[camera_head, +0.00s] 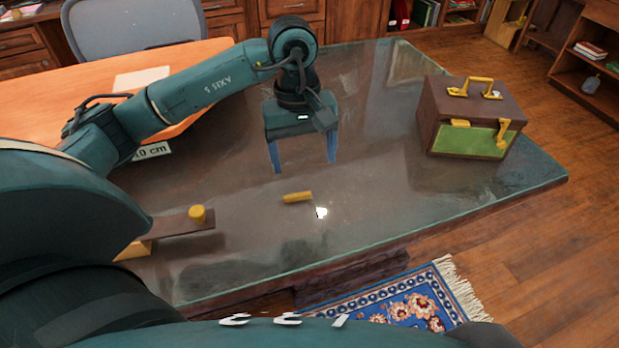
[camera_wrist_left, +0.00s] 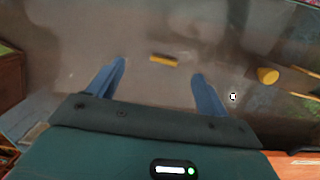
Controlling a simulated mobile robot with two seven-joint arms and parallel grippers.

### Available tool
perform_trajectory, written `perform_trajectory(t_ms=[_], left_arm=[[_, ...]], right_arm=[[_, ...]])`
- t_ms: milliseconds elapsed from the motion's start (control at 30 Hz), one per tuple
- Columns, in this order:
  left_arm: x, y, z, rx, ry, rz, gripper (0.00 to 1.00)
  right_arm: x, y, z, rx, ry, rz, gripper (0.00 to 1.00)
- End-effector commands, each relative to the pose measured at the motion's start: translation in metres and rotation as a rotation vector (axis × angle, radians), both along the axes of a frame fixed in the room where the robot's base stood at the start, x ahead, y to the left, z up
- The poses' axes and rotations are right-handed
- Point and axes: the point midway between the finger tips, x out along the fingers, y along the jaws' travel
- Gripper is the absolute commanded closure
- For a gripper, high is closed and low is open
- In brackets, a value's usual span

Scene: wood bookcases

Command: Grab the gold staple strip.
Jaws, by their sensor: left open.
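The gold staple strip (camera_head: 298,197) is a small yellow bar lying on the glass-topped table (camera_head: 380,210), near the middle. In the left wrist view the strip (camera_wrist_left: 163,59) lies beyond the fingertips, between their lines. My left gripper (camera_head: 304,166) points down above the table, behind the strip in the head view. Its two blue fingers are wide apart with nothing between them; they also show in the left wrist view (camera_wrist_left: 158,70). The gripper is apart from the strip. My right gripper is not in either view.
A brown and green box with yellow handle and latches (camera_head: 470,118) stands at the table's right. A dark flat piece with a yellow knob (camera_head: 197,214) lies at the left, near my arm. A small white spot (camera_head: 321,212) shows beside the strip. The glass around the strip is otherwise clear.

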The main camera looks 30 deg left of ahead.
Motion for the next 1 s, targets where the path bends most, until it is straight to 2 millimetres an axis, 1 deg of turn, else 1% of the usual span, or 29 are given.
perform_trajectory(t_ms=[33,67,167,400,500,767,1000], left_arm=[[0.004,0.012,0.008,0.046,-0.015,-0.003,0.22],[0.005,0.017,0.010,0.067,-0.019,-0.005,0.22],[0.006,0.023,0.004,0.094,-0.022,-0.009,0.22],[0.005,0.023,-0.042,0.093,-0.019,-0.010,0.22],[0.006,0.022,-0.057,0.091,-0.021,-0.009,0.22],[0.005,0.021,-0.077,0.089,-0.021,-0.009,0.22],[0.003,0.021,-0.112,0.089,-0.021,-0.008,0.22]], right_arm=[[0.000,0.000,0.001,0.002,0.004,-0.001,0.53],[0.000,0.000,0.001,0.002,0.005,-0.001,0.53],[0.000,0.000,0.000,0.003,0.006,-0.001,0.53],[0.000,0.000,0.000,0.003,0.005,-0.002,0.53],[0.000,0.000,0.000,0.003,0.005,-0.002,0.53],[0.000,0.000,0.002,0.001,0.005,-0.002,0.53],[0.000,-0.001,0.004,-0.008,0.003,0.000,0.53]])
